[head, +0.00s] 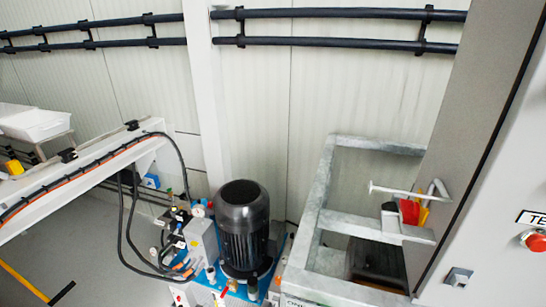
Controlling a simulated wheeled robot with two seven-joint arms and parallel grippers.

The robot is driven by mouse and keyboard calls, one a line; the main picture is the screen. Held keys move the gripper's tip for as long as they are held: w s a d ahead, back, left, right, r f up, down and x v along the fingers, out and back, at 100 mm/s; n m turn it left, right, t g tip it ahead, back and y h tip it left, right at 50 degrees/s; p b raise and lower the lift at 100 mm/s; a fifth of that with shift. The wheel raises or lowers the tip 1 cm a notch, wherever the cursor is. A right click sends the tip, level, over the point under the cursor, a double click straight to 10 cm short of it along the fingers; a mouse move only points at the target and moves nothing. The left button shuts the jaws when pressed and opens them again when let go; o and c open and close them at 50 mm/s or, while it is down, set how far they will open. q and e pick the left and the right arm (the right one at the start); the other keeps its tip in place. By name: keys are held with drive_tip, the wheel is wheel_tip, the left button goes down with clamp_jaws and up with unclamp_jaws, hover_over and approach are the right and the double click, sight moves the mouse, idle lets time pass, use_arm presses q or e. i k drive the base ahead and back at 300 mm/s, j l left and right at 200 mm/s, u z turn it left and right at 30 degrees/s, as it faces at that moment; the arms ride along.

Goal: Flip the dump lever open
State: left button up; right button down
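No part in view can be told for certain as the dump lever. A red piece (409,212) and a yellow piece (424,213) stand on a grey bracket at the right of the metal frame. A thin pale bar (396,190) passes just above them. A hydraulic unit with a black motor (243,230) stands in the lower middle, with small valves and gauges (180,235) at its left; single levers there are too small to make out. Neither of my grippers shows.
A grey metal frame (318,215) stands right of the motor. A tall grey cabinet with a red button (534,241) fills the right. A white beam (85,170) carries cables at left, near a white tray (35,123). Black pipes (340,42) run along the wall.

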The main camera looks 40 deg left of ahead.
sight(222, 296)
drive_tip(key=u, duration=1.8)
